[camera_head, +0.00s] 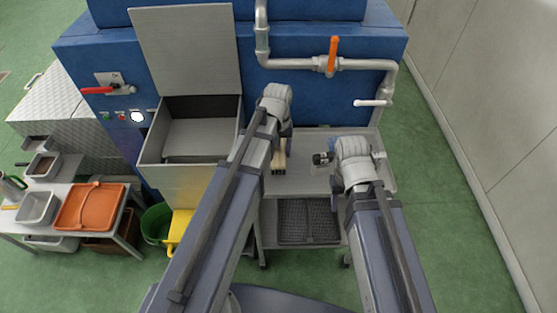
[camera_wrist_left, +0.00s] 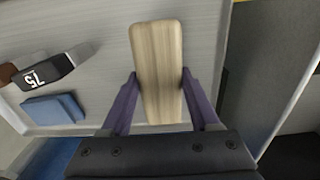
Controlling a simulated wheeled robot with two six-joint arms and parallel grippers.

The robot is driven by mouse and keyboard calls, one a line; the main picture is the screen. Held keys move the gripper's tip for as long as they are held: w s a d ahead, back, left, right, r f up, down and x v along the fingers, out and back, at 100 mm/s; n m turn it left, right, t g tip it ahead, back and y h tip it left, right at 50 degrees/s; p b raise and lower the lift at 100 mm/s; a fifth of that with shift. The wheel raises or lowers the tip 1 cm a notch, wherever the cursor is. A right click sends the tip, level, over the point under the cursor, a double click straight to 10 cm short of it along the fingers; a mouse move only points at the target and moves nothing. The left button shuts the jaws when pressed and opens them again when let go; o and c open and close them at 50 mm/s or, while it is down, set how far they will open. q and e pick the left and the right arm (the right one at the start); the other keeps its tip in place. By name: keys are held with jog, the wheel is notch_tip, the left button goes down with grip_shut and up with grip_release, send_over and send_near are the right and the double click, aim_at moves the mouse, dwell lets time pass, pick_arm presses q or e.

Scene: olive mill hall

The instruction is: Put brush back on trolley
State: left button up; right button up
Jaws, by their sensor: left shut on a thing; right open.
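The brush (camera_head: 279,161) shows as a pale wooden block, and my left gripper (camera_head: 281,145) is shut on it. In the left wrist view the brush (camera_wrist_left: 158,70) sits between the two purple fingers (camera_wrist_left: 158,100); its bristles are hidden. It is over the grey top of the trolley (camera_head: 300,181), and I cannot tell whether it touches it. My right gripper (camera_head: 352,143) is at the right part of the trolley, open; its fingers are mostly hidden by its wrist.
A black item marked 75 (camera_wrist_left: 50,73) and a blue folded cloth (camera_wrist_left: 52,109) lie on the trolley top. A lower shelf (camera_head: 268,236) holds dark mesh. Blue machine (camera_head: 300,90) with pipes stands behind. Left are a table with an orange tray (camera_head: 90,207) and a green bucket (camera_head: 156,223).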

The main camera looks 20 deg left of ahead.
aim_at(278, 150)
pick_arm(q)
jog(key=shift+f+b, duration=1.65)
jog(key=shift+f, duration=0.15)
jog(key=shift+f, duration=0.2)
jog(key=o, duration=1.2)
jog(key=shift+r, duration=0.1)
notch_tip(278, 150, up, 12)
jog(key=p, duration=1.2)
jog(key=shift+r, duration=0.2)
jog(key=s+d+m+y, duration=0.1)
jog(key=s+d+m, duration=0.6)
jog(key=s+d, duration=0.3)
jog(key=s, duration=0.3)
jog(key=shift+s+d, duration=0.2)
jog(key=shift+s, duration=0.2)
